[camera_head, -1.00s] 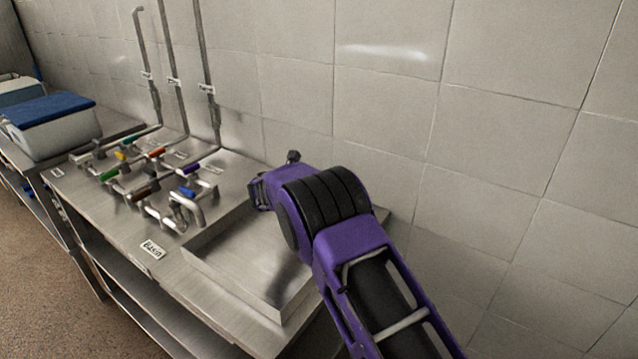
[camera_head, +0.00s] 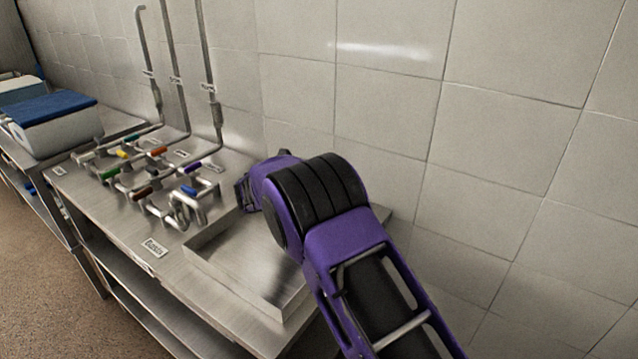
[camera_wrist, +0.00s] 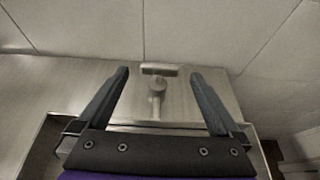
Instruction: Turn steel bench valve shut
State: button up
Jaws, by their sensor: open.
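The steel bench valve (camera_wrist: 157,88) shows in the wrist view as a bare metal stem with a short crossbar handle (camera_wrist: 159,69) on top. It stands on the steel bench near the tiled wall, and the crossbar lies left to right in the picture. My gripper (camera_wrist: 160,73) is open, with one dark finger on each side of the valve and a visible gap on both sides. I cannot tell the depth between fingertips and handle. In the head view my purple arm hides the valve, and only the dark edge of my gripper (camera_head: 245,192) shows.
A blue-lidded cooler (camera_head: 55,125) stands far left. The tiled wall (camera_head: 390,120) closes off the back.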

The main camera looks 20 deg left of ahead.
jog(key=v, duration=1.3)
jog(key=shift+r, duration=0.1)
